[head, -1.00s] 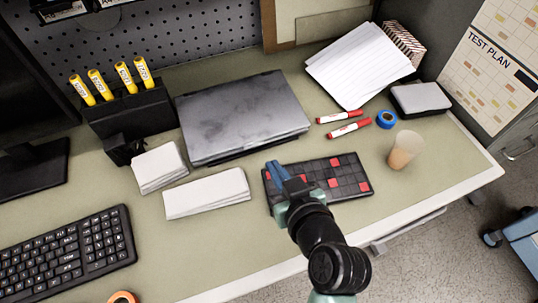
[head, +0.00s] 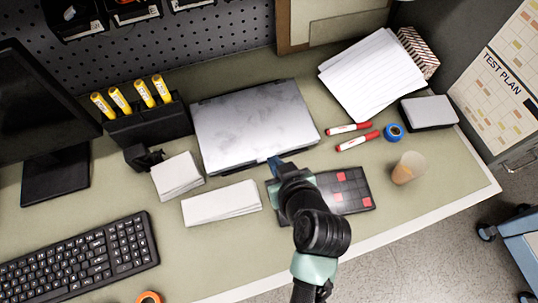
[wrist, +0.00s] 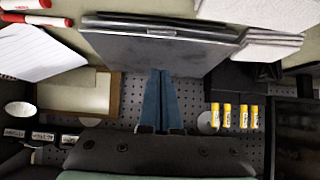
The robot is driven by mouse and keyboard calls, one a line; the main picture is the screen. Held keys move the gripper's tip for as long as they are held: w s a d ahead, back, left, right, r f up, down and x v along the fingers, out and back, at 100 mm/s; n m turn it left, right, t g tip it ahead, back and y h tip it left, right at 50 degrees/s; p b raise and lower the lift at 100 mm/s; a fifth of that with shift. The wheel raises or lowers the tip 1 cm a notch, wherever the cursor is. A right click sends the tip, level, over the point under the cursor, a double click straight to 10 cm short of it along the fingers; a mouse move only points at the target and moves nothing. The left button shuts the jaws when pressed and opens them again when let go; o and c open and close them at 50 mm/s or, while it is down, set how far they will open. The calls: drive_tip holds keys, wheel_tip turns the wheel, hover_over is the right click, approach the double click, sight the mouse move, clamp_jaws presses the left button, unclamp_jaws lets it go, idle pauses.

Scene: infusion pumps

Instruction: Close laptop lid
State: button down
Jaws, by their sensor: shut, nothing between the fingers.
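The grey laptop (head: 252,125) lies at the back middle of the desk with its lid down over the base. In the wrist view its lid (wrist: 150,55) stretches away behind the fingers, and the near edges of lid and base lie close together. I cannot tell whether the lid is fully flush. My gripper (head: 275,164) is at the laptop's front edge, toward its right side. Its blue fingers (wrist: 161,72) are together, empty, and overlap the lid in the wrist view. I cannot tell whether they touch it.
Paper stacks (head: 222,203) lie in front of the laptop, left of my gripper. A dark board with red squares (head: 345,190) lies partly under my arm. Red markers (head: 357,141), blue tape (head: 394,132) and a cup (head: 408,167) are at right. A yellow-marker holder (head: 150,122) stands left.

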sight(265, 155)
drive_tip(key=w+f, duration=0.1)
drive_tip(key=f, duration=0.1)
drive_tip(key=w+a+f, duration=0.1)
drive_tip(key=f, duration=0.1)
drive_tip(key=w+f, duration=0.2)
drive_tip(key=shift+a+p, duration=0.15)
drive_tip(key=shift+p, duration=0.25)
drive_tip(key=shift+f, duration=0.55)
drive_tip(key=shift+f, duration=0.1)
wheel_tip(265, 155, down, 2)
drive_tip(key=shift+f+b, duration=0.2)
drive_tip(key=shift+b, duration=1)
drive_tip(key=shift+s, duration=0.1)
drive_tip(key=shift+r, duration=0.1)
